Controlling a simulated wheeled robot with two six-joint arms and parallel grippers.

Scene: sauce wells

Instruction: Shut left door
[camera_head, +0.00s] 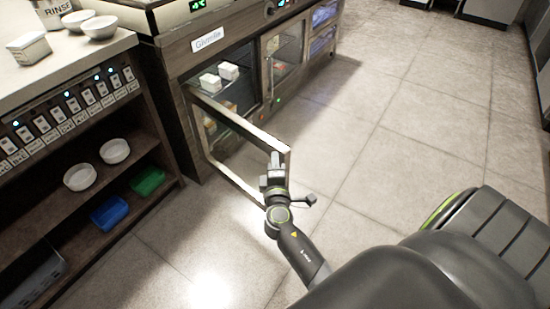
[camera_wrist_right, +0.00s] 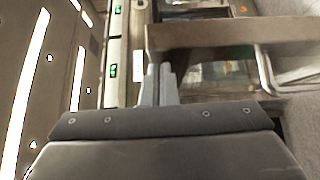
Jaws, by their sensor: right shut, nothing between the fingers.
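The left door (camera_head: 240,122) is a glass door with a pale frame. It stands open, swung out from the dark-framed cabinet (camera_head: 208,60) into the aisle. My right gripper (camera_head: 275,160) is shut and empty at the door's free outer end. In the head view it overlaps the door frame; I cannot tell whether it touches. In the right wrist view the shut fingers (camera_wrist_right: 158,82) point at the door's edge (camera_wrist_right: 200,36), which crosses just ahead of them. My left gripper is not in view.
Inside the cabinet are white containers (camera_head: 228,71). A second glass door (camera_head: 284,54) to the right looks shut. At left, a shelf unit holds white bowls (camera_head: 115,151), a blue tray (camera_head: 109,213) and a green tray (camera_head: 148,181). The tiled floor (camera_head: 420,120) to the right is clear.

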